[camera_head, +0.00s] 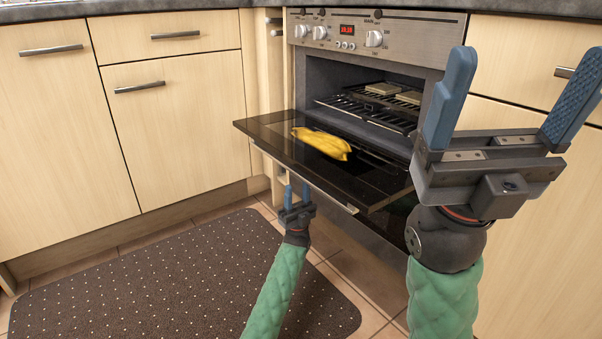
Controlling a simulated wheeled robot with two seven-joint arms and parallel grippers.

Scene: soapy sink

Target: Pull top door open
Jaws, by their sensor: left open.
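The top oven door (262,128) is a dark glass panel, folded down to nearly level in front of the oven cavity. Its silver handle bar (340,202) runs along the front edge. My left gripper (297,190) is open, fingers pointing up, near the handle's middle; I cannot tell whether it touches. My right gripper (527,85) is open and empty, raised close to the camera at the right. It hides part of the oven's right side and the cabinet.
A yellow, soft-looking item (322,143) lies on the open door. Wire racks (365,108) with pale slabs (383,88) show inside the oven. Wooden cabinets (180,120) flank it. A dark dotted mat (150,275) covers clear floor at the lower left.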

